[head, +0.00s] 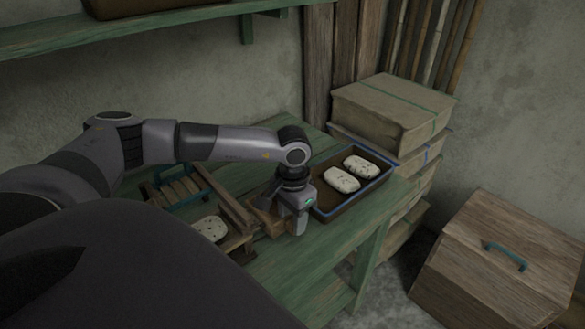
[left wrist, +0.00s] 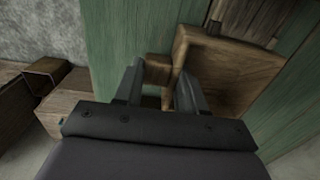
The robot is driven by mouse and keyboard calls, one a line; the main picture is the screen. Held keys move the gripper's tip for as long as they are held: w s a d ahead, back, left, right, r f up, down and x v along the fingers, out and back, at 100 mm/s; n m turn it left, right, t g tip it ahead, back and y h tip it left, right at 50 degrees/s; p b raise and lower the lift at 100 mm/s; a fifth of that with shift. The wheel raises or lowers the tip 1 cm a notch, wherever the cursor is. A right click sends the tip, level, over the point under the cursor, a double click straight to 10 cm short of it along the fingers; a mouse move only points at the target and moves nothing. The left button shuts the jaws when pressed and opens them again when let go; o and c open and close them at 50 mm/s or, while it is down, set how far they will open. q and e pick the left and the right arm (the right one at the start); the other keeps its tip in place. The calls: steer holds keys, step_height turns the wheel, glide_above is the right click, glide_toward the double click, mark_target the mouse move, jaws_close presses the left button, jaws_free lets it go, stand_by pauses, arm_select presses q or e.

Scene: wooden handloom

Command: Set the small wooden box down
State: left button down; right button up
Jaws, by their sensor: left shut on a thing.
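The small wooden box (left wrist: 225,75) shows in the left wrist view as a light brown block over the green table (left wrist: 112,35). My left gripper (left wrist: 158,92) is shut on a short wooden part at the box's side, which sits between the two fingers. In the head view my left gripper (head: 297,225) points down near the front edge of the green table (head: 325,270). The box (head: 272,222) shows there only in part, just left of the gripper. I cannot tell whether its underside touches the table. My right gripper is not in view.
A dark tray (head: 325,212) with two speckled pale bars (head: 342,180) lies right of the gripper. Wooden loom parts (head: 236,212) and another speckled bar (head: 211,228) lie left. Stacked boxes (head: 392,112) stand behind right. A large wooden chest (head: 500,270) stands on the floor.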

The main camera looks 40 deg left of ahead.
arm_select(q)
steer(key=shift+f, duration=0.75)
steer(key=shift+f, duration=0.25)
steer(key=c, duration=0.7)
jaws_free()
steer(key=shift+r, duration=0.1)
steer(key=shift+o, duration=0.2)
step_height(320, 180, up, 12)
steer(key=b, duration=0.1)
steer(key=shift+r, duration=0.2)
